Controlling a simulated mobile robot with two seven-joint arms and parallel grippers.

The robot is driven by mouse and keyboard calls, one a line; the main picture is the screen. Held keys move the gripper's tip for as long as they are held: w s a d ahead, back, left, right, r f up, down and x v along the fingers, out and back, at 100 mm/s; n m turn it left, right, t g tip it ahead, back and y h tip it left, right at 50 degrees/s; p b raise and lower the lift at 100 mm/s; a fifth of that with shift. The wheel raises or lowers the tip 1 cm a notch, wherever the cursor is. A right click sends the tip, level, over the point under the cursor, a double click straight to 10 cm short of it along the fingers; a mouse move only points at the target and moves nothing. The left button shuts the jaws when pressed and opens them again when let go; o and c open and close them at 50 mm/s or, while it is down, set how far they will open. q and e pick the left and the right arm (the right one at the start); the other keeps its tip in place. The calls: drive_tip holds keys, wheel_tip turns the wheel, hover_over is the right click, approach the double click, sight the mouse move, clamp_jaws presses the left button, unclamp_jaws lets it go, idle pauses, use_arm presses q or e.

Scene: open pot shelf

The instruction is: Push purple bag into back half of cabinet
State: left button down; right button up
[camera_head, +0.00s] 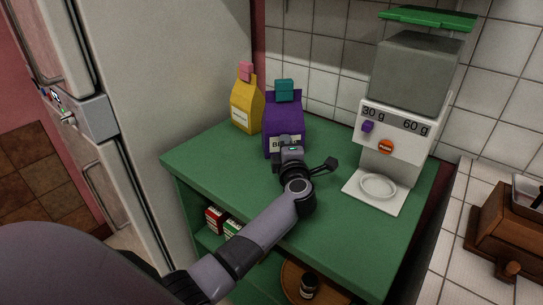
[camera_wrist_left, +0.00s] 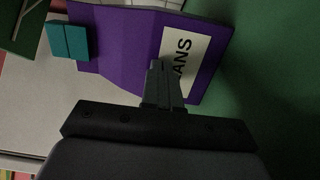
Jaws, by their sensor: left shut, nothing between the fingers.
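The purple bag (camera_head: 284,112) stands upright on the green cabinet top (camera_head: 212,160), toward its back edge. It has a teal clip and a white label, partly covered by my gripper in the head view. In the left wrist view the purple bag (camera_wrist_left: 115,45) fills the upper middle, with the label letters "ANS" showing. My left gripper (camera_head: 289,142) is shut and empty, right in front of the bag's label side. In the left wrist view its fingertips (camera_wrist_left: 157,66) overlap the bag's front; I cannot tell whether they touch. My right gripper is not in view.
A yellow bag (camera_head: 246,106) with a pink clip stands left of the purple bag. A white grinder machine (camera_head: 405,125) stands to the right on the cabinet. A tiled wall is behind, and a fridge (camera_head: 170,90) is at left. Small boxes (camera_head: 214,220) sit on the shelf below.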

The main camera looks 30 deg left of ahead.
sight(296, 137)
use_arm(q)
drive_tip(key=w, duration=0.2)
drive_tip(key=w+b, duration=0.1)
drive_tip(key=shift+w+d+f, duration=0.15)
drive_tip(key=shift+w+f, duration=0.2)
drive_tip(key=shift+w, duration=0.05)
drive_tip(key=shift+w+d+r+b, duration=0.1)
drive_tip(key=shift+w+r+b, duration=0.2)
drive_tip(key=shift+w, duration=0.2)
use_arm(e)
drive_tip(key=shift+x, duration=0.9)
use_arm(q)
drive_tip(key=shift+s, duration=0.15)
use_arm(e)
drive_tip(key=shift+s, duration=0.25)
